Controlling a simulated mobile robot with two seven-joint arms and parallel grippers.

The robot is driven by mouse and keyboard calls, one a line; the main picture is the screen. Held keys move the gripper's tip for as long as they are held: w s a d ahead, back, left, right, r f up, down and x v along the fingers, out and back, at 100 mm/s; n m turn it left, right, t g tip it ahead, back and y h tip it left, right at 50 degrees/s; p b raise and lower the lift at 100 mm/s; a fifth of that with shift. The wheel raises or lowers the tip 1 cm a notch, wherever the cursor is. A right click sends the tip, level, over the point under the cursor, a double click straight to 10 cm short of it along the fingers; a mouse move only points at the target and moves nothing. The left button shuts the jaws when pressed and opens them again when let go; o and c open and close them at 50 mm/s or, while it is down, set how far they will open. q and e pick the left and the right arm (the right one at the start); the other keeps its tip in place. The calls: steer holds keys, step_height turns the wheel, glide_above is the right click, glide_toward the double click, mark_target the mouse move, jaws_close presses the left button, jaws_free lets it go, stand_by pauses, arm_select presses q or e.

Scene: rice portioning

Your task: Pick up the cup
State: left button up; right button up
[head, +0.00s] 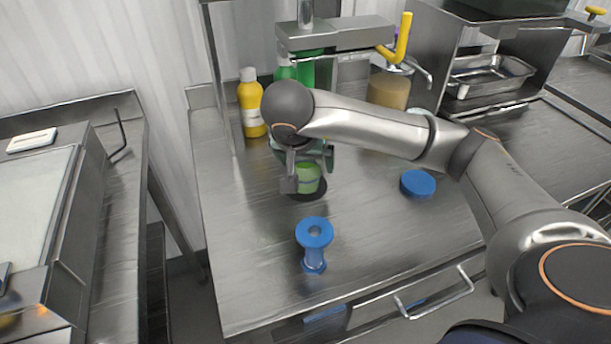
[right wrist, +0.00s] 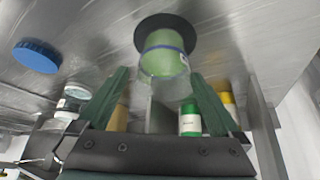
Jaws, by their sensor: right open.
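A green translucent cup (head: 308,179) stands upright on a dark round mat (head: 309,197) in the middle of the steel counter. My right gripper (head: 308,164) reaches in from the right, just above and behind the cup, with its fingers pointing down toward it. In the right wrist view the cup (right wrist: 164,56) appears ahead of the two spread green fingers, on the black mat (right wrist: 184,26). The right gripper (right wrist: 160,77) is open and holds nothing. Whether a finger touches the cup is unclear. My left gripper is not in view.
A blue spool-shaped object (head: 314,242) stands in front of the cup, and a blue lid (head: 418,184) lies to the right. A yellow bottle (head: 251,105) and a tan container (head: 388,91) stand at the back. The counter's front left is clear.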

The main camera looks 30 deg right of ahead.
steer(key=shift+w+x, duration=0.2)
steer(key=shift+x, duration=2.45)
steer(key=shift+a, duration=0.1)
steer(key=c, duration=1.4)
steer(key=shift+r, duration=0.1)
steer(key=shift+c, duration=0.2)
steer(key=shift+r, duration=0.1)
